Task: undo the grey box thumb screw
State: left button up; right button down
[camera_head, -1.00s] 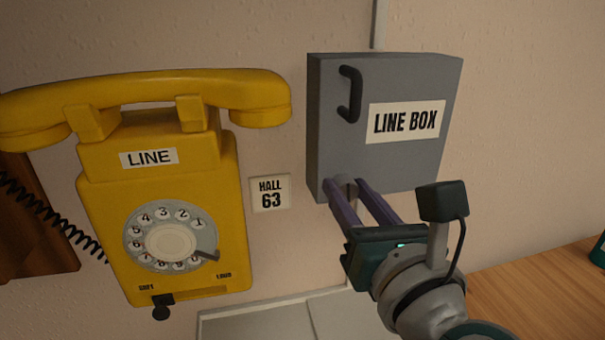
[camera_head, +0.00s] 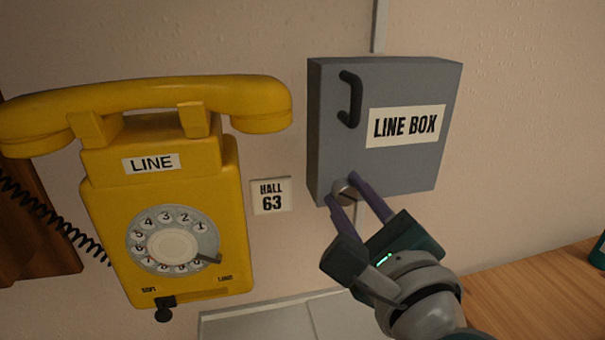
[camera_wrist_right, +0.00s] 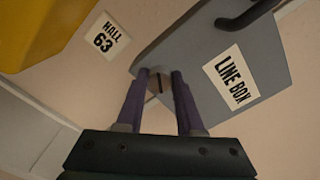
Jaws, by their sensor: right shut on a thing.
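The grey box (camera_head: 385,165) is on the wall, with a LINE BOX label and a dark handle. It shows in the right wrist view (camera_wrist_right: 205,95) too. The round metal thumb screw (camera_head: 347,192) is at the box's lower left front corner. My right gripper (camera_head: 346,188) is shut on the thumb screw, one purple finger on each side of it. In the right wrist view the slotted screw (camera_wrist_right: 156,84) sits between the two fingers. The fingers hide part of its rim. My left gripper is not in view.
A yellow dial phone (camera_head: 180,215) with its handset on top hangs left of the box. A HALL 63 plate (camera_head: 271,196) is on the wall between them. A wooden surface (camera_head: 530,285) is at the lower right.

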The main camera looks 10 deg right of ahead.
jog(key=n, duration=0.3)
jog(key=shift+n+p, duration=0.3)
jog(key=shift+n, duration=0.1)
jog(key=n, duration=0.3)
jog(key=shift+n+p, duration=0.3)
jog(key=shift+p, duration=0.05)
jog(key=n+p, duration=0.1)
jog(key=n, duration=0.5)
jog(key=n+p, duration=0.1)
jog(key=n, duration=0.6)
jog(key=shift+n, duration=0.3)
jog(key=n+p, duration=0.1)
jog(key=n, duration=0.5)
jog(key=shift+f, duration=0.1)
jog(key=shift+n, duration=0.3)
